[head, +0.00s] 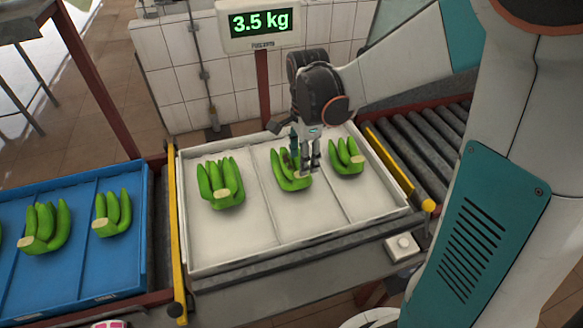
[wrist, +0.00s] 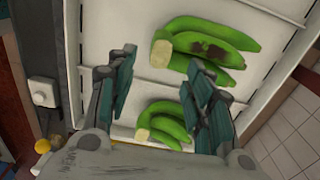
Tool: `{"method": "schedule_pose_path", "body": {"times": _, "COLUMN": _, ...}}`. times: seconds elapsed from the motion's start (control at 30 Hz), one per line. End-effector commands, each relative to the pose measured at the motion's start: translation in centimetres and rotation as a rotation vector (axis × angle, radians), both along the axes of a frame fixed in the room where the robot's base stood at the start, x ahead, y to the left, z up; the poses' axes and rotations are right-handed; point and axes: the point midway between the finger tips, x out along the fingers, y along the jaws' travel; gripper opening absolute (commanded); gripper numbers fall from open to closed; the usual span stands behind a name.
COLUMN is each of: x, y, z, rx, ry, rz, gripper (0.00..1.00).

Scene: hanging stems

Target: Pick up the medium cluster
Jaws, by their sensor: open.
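The medium green banana cluster (head: 290,181) lies in the middle compartment of the white tray (head: 232,248). In the wrist view this cluster (wrist: 215,44) lies at the top and has dark brown patches. My gripper (head: 308,162) is open and empty, pointing down in front of the medium cluster and hiding part of it. In the wrist view my gripper's fingers (wrist: 160,78) are spread, with the medium cluster beyond their tips. A smaller cluster (head: 346,157) lies in the right compartment; it also shows between the fingers in the wrist view (wrist: 165,124). A larger cluster (head: 221,184) lies in the left compartment.
Low dividers split the white tray. A blue crate (head: 88,285) with more clusters stands at the left. A scale display (head: 259,22) reading 3.5 kg stands behind the tray. Yellow rails (head: 398,168) flank the tray, and rollers (head: 425,140) lie to the right.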

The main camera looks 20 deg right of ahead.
Motion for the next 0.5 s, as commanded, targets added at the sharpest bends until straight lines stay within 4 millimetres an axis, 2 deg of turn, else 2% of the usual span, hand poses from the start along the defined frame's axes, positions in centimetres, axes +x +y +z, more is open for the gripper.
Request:
{"method": "schedule_pose_path", "body": {"times": 0.17, "x": 0.0, "y": 0.1, "z": -1.0, "rx": 0.0, "ry": 0.0, "rz": 0.001, "gripper": 0.47}}
{"method": "schedule_pose_path", "body": {"times": 0.5, "x": 0.1, "y": 0.5, "z": -5.3, "rx": 0.0, "ry": 0.0, "rz": 0.0, "gripper": 0.47}}
